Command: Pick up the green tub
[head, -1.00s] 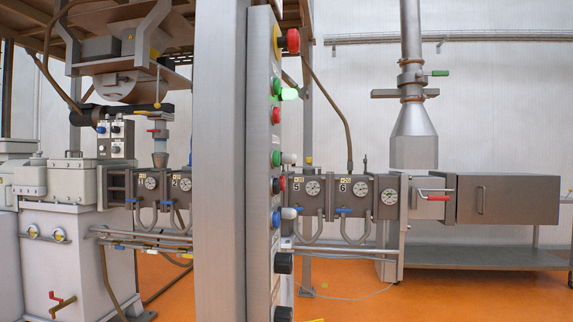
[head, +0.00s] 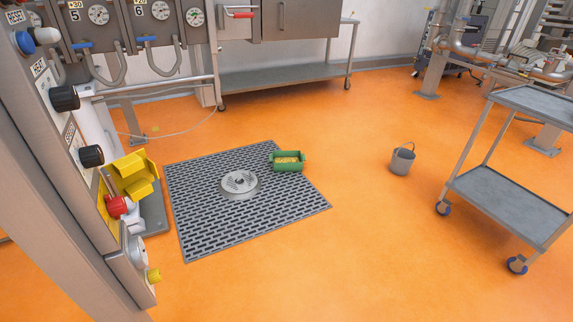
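The green tub (head: 288,167) stands on the far right edge of a dark slotted floor mat (head: 215,215). It is a small open box with yellowish contents. A round metal disc-like piece (head: 239,184) lies on the mat to its left, apart from it. My gripper is not in view.
A control column (head: 60,170) with knobs and a yellow box (head: 133,175) stand at the left. A grey bucket (head: 402,160) is on the orange floor to the right. A wheeled metal cart (head: 510,205) stands at far right. The foreground floor is clear.

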